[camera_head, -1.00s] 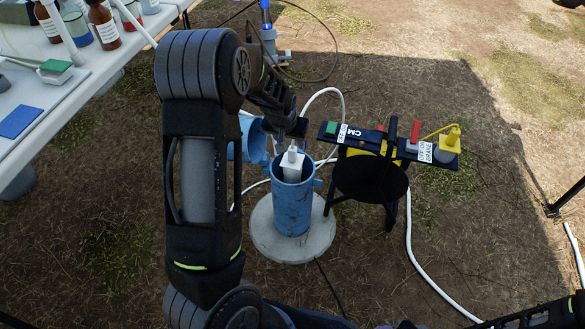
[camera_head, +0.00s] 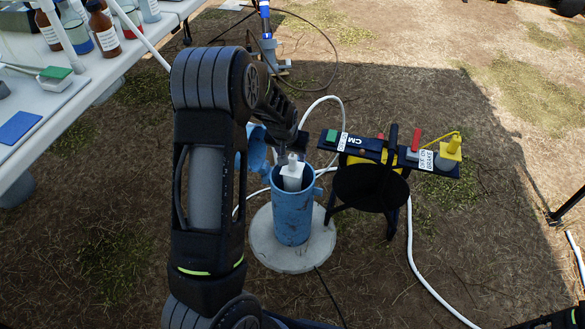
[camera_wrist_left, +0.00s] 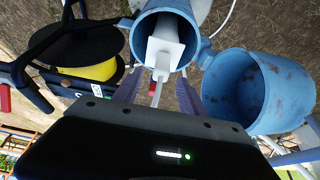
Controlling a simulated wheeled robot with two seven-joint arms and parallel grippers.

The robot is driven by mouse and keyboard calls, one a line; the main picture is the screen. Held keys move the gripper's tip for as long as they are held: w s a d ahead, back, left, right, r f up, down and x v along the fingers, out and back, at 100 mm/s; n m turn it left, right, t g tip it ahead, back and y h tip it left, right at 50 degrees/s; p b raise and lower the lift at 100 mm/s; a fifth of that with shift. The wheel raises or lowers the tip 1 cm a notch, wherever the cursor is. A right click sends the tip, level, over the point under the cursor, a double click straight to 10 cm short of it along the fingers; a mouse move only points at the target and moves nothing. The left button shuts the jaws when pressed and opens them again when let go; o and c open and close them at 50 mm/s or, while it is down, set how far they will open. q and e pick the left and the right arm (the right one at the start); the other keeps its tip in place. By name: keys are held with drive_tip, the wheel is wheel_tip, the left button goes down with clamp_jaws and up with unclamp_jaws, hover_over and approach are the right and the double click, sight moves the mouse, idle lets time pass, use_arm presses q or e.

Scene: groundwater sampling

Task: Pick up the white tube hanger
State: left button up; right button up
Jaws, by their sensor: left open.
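The white tube hanger (camera_head: 292,174) stands in the open mouth of the blue well casing (camera_head: 292,215), with its upper part showing above the rim. In the left wrist view the hanger (camera_wrist_left: 166,44) is a white block with a plate, and a thin white tube runs from it towards my gripper. My left gripper (camera_head: 291,146) is just above the hanger, partly hidden by my own arm. In the left wrist view its two fingers (camera_wrist_left: 157,90) are apart, either side of the thin tube, with no visible grip.
The blue hinged cap (camera_head: 257,150) hangs open beside the casing (camera_wrist_left: 137,38). A black reel stand with a labelled panel (camera_head: 390,157) stands close on the right, with a white hose. A white table (camera_head: 75,100) with bottles is at upper left.

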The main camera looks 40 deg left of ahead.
sight(292, 157)
use_arm(q)
drive_tip(key=b+x, duration=0.1)
drive_tip(key=x, duration=0.3)
drive_tip(key=shift+a+f, duration=0.1)
drive_tip(key=shift+f, duration=0.05)
idle(0.4)
clamp_jaws()
idle(0.3)
